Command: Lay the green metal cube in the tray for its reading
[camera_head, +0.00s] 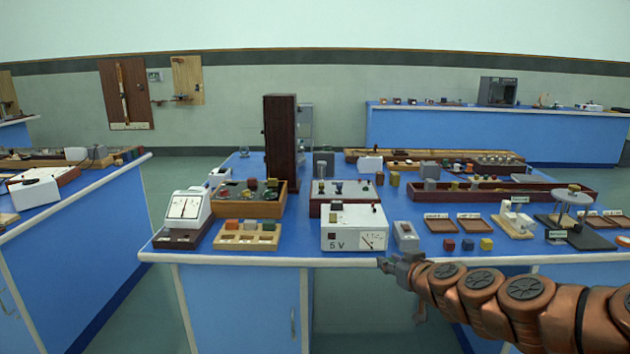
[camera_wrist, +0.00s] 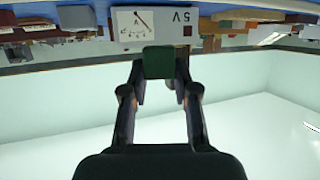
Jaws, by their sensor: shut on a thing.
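In the wrist view my gripper (camera_wrist: 160,75) is shut on the green metal cube (camera_wrist: 158,58), which sits between the two fingertips. In the head view my gripper (camera_head: 386,263) is in front of the near bench's front edge, just right of the 5 V meter; the cube cannot be made out there. Small brown trays with labels stand on the bench to the right of the gripper: one tray (camera_head: 436,231), another beside it (camera_head: 475,230), and two more near the right edge. I cannot tell which one is the task's tray.
The white 5 V meter (camera_head: 354,228) and a small grey box (camera_head: 406,236) stand near the bench edge. A red cube (camera_head: 449,244), a blue cube (camera_head: 467,244) and a yellow cube (camera_head: 486,244) lie before the trays. A balance stand (camera_head: 572,197) is farther right.

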